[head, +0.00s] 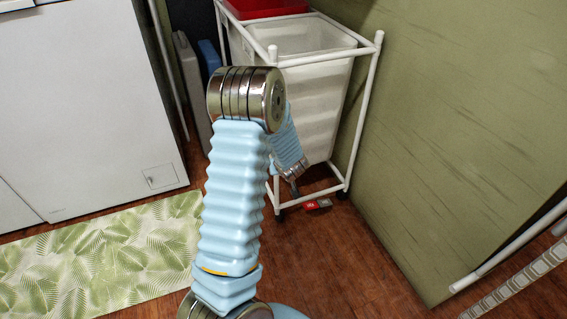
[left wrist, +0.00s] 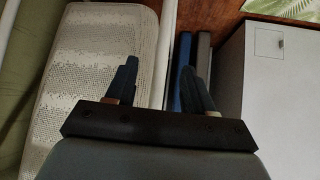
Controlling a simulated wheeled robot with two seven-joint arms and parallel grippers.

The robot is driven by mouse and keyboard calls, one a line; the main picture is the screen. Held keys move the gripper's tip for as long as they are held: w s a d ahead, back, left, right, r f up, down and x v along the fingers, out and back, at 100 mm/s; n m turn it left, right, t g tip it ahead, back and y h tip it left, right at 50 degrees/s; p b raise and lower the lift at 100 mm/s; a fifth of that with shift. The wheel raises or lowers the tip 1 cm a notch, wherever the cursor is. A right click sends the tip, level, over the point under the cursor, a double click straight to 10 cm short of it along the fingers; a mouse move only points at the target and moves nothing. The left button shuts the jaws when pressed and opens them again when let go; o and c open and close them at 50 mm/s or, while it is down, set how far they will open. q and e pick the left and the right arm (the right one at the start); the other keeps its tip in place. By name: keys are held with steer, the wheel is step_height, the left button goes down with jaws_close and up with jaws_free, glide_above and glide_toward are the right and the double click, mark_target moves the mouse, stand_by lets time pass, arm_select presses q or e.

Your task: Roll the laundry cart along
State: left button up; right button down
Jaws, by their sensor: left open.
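The laundry cart (head: 370,95) stands against the green wall at the upper middle of the head view. It has a white tube frame, a white bin (head: 318,100) and a red bin (head: 262,8) behind it. My light blue arm rises in front of the cart and hides part of its left side; the hand is not clear there. In the left wrist view my left gripper (left wrist: 158,68) is open and empty, its dark fingers apart. The white, perforated bin (left wrist: 95,55) shows to its left. I see no contact with the cart frame. My right gripper is not in view.
A white appliance (head: 85,95) stands at the left. Blue (head: 209,55) and grey (head: 190,75) panels stand between it and the cart. A leaf-print rug (head: 120,262) lies in front. A small red item (head: 318,204) is by the cart's foot. Wooden floor (head: 340,270) is clear right of my arm.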

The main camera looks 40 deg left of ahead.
arm_select(q)
steer(key=p+v, duration=0.1)
steer(key=v, duration=0.4)
steer(key=shift+d, duration=0.15)
stand_by(0.3)
